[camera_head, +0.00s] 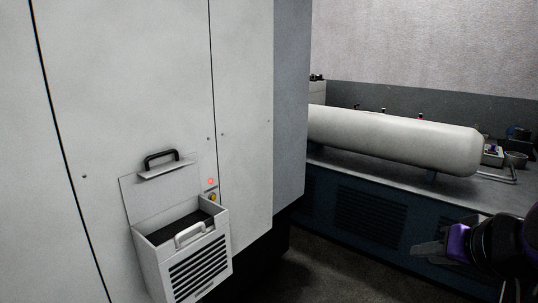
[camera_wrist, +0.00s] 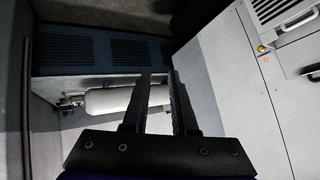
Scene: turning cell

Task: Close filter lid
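The filter box (camera_head: 185,262) is a pale grey box with a slotted front and a light handle, mounted low on the machine cabinet. Its lid (camera_head: 158,188) stands raised and tilted back against the cabinet, with a black handle (camera_head: 161,159) near its top edge. Dark filter material shows in the open box. My gripper (camera_head: 428,250) is far to the right of the box, touching nothing. In the wrist view my gripper (camera_wrist: 157,100) is open and empty, its two dark fingers apart. The slotted box front (camera_wrist: 283,10) shows at that view's upper right; the lid is partly cut off.
A red light (camera_head: 211,181) and a yellow knob (camera_head: 213,197) sit on the cabinet (camera_head: 120,80) just right of the lid. A white tank (camera_head: 400,138) lies on a dark blue bench (camera_head: 360,212) behind my gripper. Floor is clear between cabinet and bench.

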